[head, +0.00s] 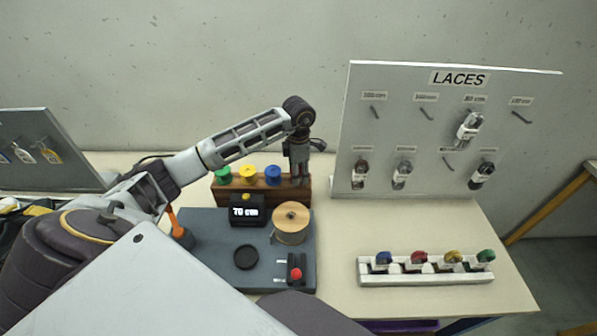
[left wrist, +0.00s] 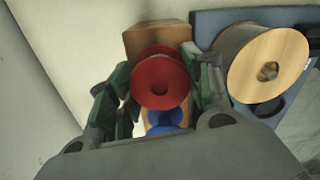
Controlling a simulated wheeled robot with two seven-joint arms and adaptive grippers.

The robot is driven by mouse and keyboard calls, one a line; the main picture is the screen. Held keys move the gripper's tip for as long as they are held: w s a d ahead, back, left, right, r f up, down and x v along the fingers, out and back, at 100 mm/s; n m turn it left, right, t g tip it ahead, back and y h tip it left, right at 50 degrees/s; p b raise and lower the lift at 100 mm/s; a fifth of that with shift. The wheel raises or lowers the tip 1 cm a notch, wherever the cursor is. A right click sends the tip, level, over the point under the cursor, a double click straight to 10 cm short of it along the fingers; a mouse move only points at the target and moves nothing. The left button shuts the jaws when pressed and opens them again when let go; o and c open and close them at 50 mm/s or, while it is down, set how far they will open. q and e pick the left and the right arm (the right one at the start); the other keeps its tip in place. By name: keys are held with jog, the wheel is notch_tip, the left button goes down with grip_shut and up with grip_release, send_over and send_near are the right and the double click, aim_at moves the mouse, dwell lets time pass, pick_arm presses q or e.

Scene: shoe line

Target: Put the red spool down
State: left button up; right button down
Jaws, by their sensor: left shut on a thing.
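My left gripper (head: 299,178) points down at the right end of the wooden spool rack (head: 262,190). In the left wrist view, the gripper (left wrist: 160,90) is shut on the red spool (left wrist: 158,82), which sits between its two fingers. The wooden rack (left wrist: 155,38) shows right behind the red spool; I cannot tell whether the spool touches it. In the head view the gripper hides the red spool. A blue spool (head: 272,174) is beside the gripper, and it shows in the left wrist view (left wrist: 166,121) too. My right gripper is not in view.
Green (head: 222,175) and yellow (head: 248,174) spools stand on the rack. In front are a "70 cm" display (head: 247,212), a large wooden-flanged spool (head: 291,222) and a red button (head: 295,273). A laces board (head: 420,125) and a white tray (head: 425,278) stand right.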

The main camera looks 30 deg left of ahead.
pick_arm(q)
jog(key=shift+f, duration=0.1)
jog(key=o, duration=1.1)
notch_tip(320, 180, up, 10)
jog(key=shift+f+b, duration=0.1)
jog(key=shift+b, duration=1)
jog(key=shift+r, duration=1.25)
